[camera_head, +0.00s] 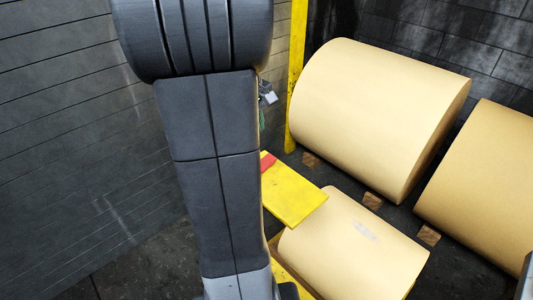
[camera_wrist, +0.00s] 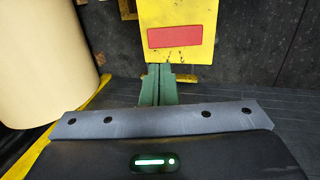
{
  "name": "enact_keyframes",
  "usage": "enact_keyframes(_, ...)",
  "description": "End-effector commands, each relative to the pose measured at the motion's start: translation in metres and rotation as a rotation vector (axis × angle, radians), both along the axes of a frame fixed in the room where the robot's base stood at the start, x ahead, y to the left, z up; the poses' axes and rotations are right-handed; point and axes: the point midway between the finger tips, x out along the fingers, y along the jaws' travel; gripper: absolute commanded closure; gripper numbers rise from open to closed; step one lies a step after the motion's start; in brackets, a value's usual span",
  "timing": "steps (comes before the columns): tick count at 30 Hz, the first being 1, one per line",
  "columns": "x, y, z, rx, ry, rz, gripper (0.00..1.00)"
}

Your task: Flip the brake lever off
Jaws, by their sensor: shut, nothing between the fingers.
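A flat yellow plate (camera_head: 300,202) with a red patch (camera_head: 268,162) shows beside my arm in the head view. In the wrist view the same yellow plate (camera_wrist: 178,16) is at the top centre, with its red rectangle (camera_wrist: 187,37) facing the camera. My gripper (camera_wrist: 158,70) has green fingers that are shut and empty, their tips at the plate's near edge. I cannot tell whether they touch it.
Large tan rolls (camera_head: 378,115) lie at the right, with wooden chocks (camera_head: 372,200) on the dark floor. Another tan roll (camera_head: 352,250) lies close below the plate. A yellow post (camera_head: 297,75) stands behind my arm. A grey slatted wall (camera_head: 70,120) fills the left.

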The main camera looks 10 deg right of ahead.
Motion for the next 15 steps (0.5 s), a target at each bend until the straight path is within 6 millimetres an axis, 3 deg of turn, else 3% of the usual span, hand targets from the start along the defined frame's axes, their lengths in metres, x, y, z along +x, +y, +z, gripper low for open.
enact_keyframes(8, 0.001, -0.001, -0.007, 0.0, 0.002, 0.0, 1.0)
enact_keyframes(15, 0.005, -0.01, -0.046, -0.001, 0.007, 0.0, 1.0)
